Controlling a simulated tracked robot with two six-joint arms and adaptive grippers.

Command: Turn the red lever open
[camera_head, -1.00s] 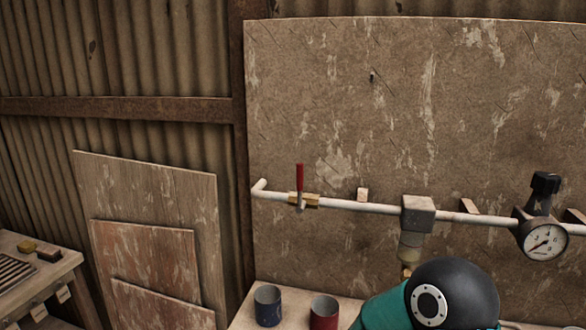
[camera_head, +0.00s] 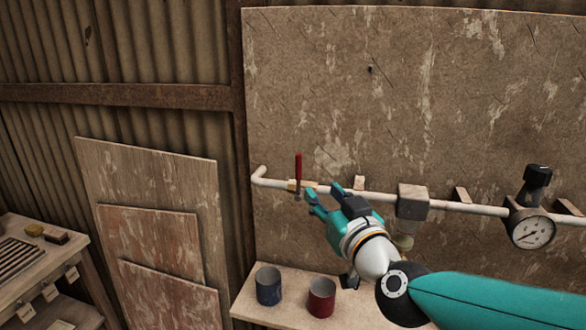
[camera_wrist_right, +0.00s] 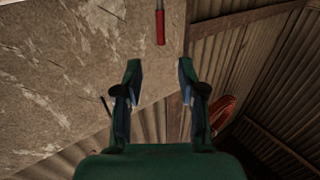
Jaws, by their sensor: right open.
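The red lever (camera_head: 298,168) stands upright on a brass valve (camera_head: 293,186) on the white pipe along the back board. My right gripper (camera_head: 321,194) is open, just right of the valve and in front of the pipe, with its fingers pointing up and left. It appears apart from the lever. In the right wrist view the red lever (camera_wrist_right: 160,28) hangs at the top middle, beyond the gap between the open fingers (camera_wrist_right: 159,75). Nothing is between the fingers. My left gripper is not in view.
The white pipe (camera_head: 380,197) carries a grey block (camera_head: 412,201) and a pressure gauge (camera_head: 532,231) to the right. A blue cup (camera_head: 268,286) and a red cup (camera_head: 321,298) stand on the shelf below. Boards (camera_head: 150,240) lean at the left, beside a slatted bench (camera_head: 25,262).

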